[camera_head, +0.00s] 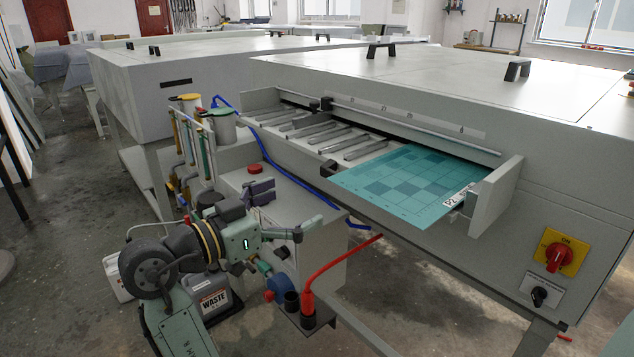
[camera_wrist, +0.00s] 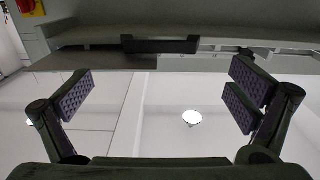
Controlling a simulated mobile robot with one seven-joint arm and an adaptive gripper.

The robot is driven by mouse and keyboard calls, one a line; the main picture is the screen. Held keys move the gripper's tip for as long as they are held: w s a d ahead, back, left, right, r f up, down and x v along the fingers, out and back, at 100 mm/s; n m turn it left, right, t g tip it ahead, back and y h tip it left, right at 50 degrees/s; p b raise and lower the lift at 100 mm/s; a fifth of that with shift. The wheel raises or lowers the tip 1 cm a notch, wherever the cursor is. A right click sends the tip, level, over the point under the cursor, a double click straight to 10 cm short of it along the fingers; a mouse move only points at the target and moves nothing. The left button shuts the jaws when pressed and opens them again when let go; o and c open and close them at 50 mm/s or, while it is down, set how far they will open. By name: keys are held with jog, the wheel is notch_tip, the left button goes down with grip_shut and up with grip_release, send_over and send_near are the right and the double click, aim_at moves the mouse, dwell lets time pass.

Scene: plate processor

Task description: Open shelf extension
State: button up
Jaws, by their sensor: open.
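The shelf (camera_head: 318,141) runs along the front of the grey plate processor and carries slanted metal bars. A teal printed plate (camera_head: 410,185) lies on its right part. A black handle (camera_head: 328,169) sits at the shelf's front edge. My gripper (camera_head: 278,212) is open and empty, lower left of the handle and apart from it. In the wrist view my gripper (camera_wrist: 160,92) shows its dark ridged pads wide apart. A dark handle (camera_wrist: 160,45) on a grey edge appears beyond the pads, between them across the picture. Contact with it is not visible.
A side unit with bottles (camera_head: 222,125) and a red button (camera_head: 255,169) stands close to my arm. A red hose (camera_head: 335,262) and blue hose (camera_head: 290,178) run nearby. The processor's right end has a yellow-red switch (camera_head: 557,253).

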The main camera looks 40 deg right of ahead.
jog(key=d+p, duration=0.2)
jog(key=d, duration=0.8)
jog(key=shift+w, duration=0.35)
jog(key=shift+d, duration=0.1)
jog(key=shift+c, duration=0.2)
